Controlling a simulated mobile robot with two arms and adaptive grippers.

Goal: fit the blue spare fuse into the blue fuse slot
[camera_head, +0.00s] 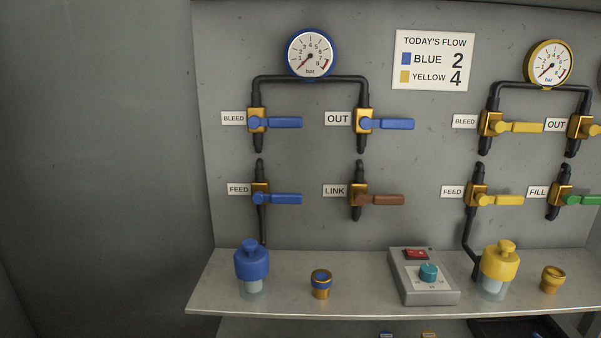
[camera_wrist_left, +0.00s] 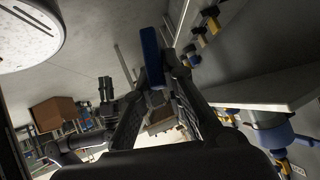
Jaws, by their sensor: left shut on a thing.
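In the left wrist view my left gripper (camera_wrist_left: 163,82) is shut on a blue bar-shaped piece (camera_wrist_left: 151,55), which looks like the blue spare fuse. The piece sticks out beyond the fingertips, and its gripped end is partly hidden. In the head view neither gripper shows. A small blue piece (camera_head: 386,334) and a small yellow piece (camera_head: 428,334) show at the bottom edge below the shelf, cut off. I cannot tell whether either belongs to a fuse slot. A dark jointed arm, likely my right one, shows in the left wrist view; its gripper (camera_wrist_left: 107,88) is too small to read.
Valves with protruding handles line the panel (camera_head: 420,150). A dark tray (camera_head: 515,328) lies below.

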